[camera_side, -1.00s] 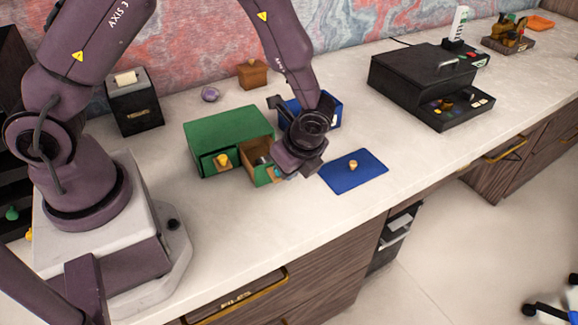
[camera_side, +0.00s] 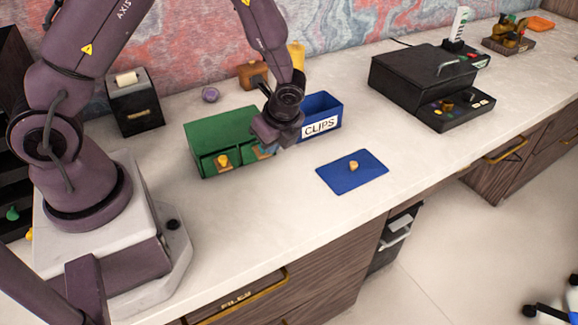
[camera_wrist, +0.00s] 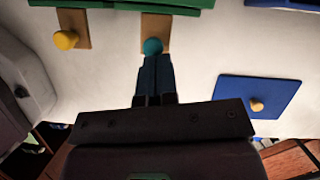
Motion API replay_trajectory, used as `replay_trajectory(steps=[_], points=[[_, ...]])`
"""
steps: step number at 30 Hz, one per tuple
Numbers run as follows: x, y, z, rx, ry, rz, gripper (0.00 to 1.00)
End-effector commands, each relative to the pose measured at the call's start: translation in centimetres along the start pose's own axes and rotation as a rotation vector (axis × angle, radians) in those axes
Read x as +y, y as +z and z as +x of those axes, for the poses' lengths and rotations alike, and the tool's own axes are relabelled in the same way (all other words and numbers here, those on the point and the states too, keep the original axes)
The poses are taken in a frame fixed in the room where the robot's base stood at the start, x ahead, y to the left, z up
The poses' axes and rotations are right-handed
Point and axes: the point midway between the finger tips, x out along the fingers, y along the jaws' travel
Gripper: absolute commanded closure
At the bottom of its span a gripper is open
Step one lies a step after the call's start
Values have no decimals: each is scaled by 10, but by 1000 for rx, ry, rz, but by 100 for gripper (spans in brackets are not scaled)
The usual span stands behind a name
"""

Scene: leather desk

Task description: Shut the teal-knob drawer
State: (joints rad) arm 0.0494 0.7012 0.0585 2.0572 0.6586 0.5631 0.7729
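A green cabinet (camera_side: 215,130) stands on the pale desk with two drawers side by side. The left one has a yellow knob (camera_side: 222,161), which also shows in the wrist view (camera_wrist: 66,40). The right one has the teal knob (camera_wrist: 152,46) on a brown front (camera_wrist: 156,26). In the side view this drawer looks flush or nearly flush with the cabinet, partly hidden by my gripper (camera_side: 264,146). In the wrist view my gripper (camera_wrist: 153,62) has its fingers together, their tips at the teal knob and seemingly touching it.
A blue CLIPS box (camera_side: 322,112) stands close to the right of my gripper. A blue panel with a tan knob (camera_side: 335,176) lies flat on the desk. A black box (camera_side: 415,82) stands further right. The desk front is clear.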

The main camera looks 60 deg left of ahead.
Motion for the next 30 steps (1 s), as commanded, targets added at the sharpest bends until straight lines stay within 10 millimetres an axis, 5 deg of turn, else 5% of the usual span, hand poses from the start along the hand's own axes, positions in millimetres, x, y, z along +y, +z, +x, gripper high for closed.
replay_trajectory(steps=[5,10,21,30], points=[[0,-9,-3,-3,2,3,100],[0,-41,-16,1,-2,5,100],[-1,-38,-96,2,-4,0,100],[1,-38,-115,4,4,-66,100]])
